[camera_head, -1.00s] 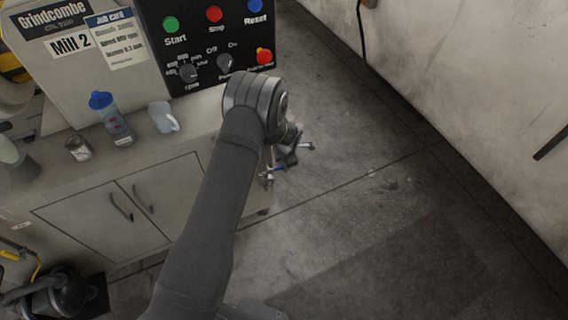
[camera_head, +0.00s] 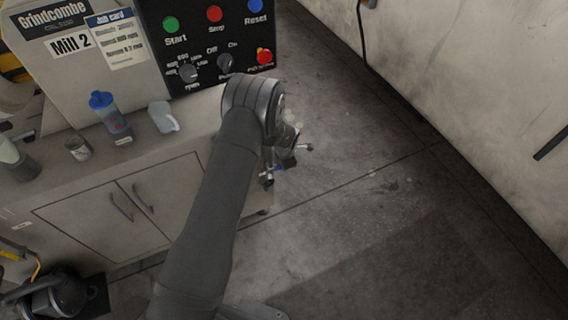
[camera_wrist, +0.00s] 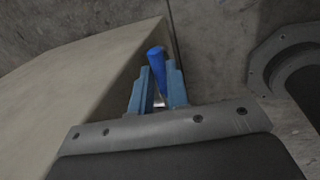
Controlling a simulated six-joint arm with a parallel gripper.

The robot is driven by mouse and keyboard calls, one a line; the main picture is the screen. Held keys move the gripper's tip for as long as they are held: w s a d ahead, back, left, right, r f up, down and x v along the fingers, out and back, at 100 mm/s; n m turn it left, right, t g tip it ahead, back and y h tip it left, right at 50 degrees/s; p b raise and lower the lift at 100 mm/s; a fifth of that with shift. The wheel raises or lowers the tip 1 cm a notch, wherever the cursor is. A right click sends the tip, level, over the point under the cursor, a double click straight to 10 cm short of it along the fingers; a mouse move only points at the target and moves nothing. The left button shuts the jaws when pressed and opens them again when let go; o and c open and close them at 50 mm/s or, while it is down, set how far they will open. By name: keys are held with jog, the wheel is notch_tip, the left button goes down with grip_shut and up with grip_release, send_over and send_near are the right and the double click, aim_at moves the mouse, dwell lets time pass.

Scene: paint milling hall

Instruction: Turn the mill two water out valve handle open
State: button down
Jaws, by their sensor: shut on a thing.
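The blue valve handle (camera_wrist: 157,68) shows in the wrist view, standing up between the two fingers of my gripper (camera_wrist: 159,88). The fingers are shut on it. In the head view my gripper (camera_head: 284,163) is low beside the right side of the mill cabinet, partly behind my arm. The blue handle and pale metal pipe fittings (camera_head: 267,178) show there only in small part. The valve body is mostly hidden, and I cannot tell the handle's exact angle.
The Mill 2 cabinet (camera_head: 105,215) stands left of my arm, with a black control panel (camera_head: 205,45) above. A blue-capped bottle (camera_head: 110,118), a clear jug (camera_head: 164,116) and a small can (camera_head: 78,148) stand on its ledge. Open floor (camera_head: 370,215) lies to the right.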

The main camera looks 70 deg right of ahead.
jog(key=shift+w+a+r+g+h, duration=0.1)
jog(key=shift+a+r+g+h, duration=0.2)
jog(key=shift+r+g+h, duration=0.35)
jog(key=shift+g+h, duration=0.25)
jog(key=shift+h, duration=0.1)
jog(key=c, duration=1.4)
grip_release()
jog(key=shift+w, duration=0.15)
jog(key=v, duration=1.7)
jog(key=shift+r, duration=0.2)
